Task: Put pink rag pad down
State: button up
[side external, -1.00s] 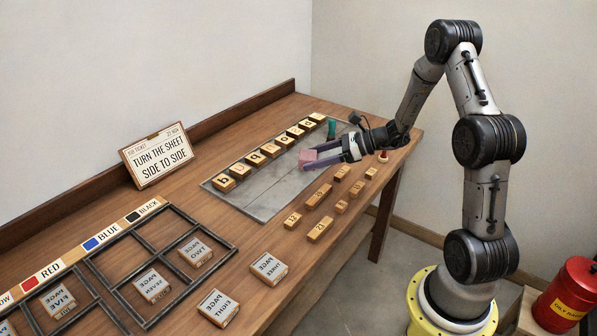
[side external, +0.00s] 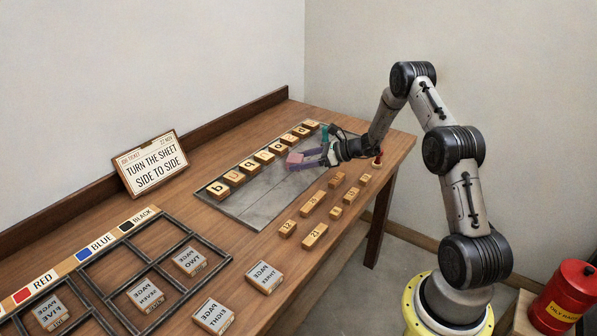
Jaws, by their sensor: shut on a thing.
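The pink rag pad (side external: 295,158) is a small pink block at the tips of my gripper (side external: 297,161). My gripper is shut on it, with the fingers pointing left in the picture. The pad is over the grey metal plate (side external: 262,208), near the row of letter blocks (side external: 264,157). I cannot tell whether the pad touches the plate.
Several small numbered wooden blocks (side external: 314,236) lie in front of the plate. A black-framed grid (side external: 112,272) with page blocks (side external: 189,262) is at lower left. A job ticket sign (side external: 150,163) stands at the back. A teal cylinder (side external: 324,133) stands behind my gripper.

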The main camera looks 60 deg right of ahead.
aim_at(298, 177)
jog(key=shift+w+d+f, duration=0.25)
jog(key=shift+w+f, duration=0.4)
jog(key=shift+f, duration=1.75)
jog(key=shift+f, duration=0.15)
jog(key=o, duration=1.3)
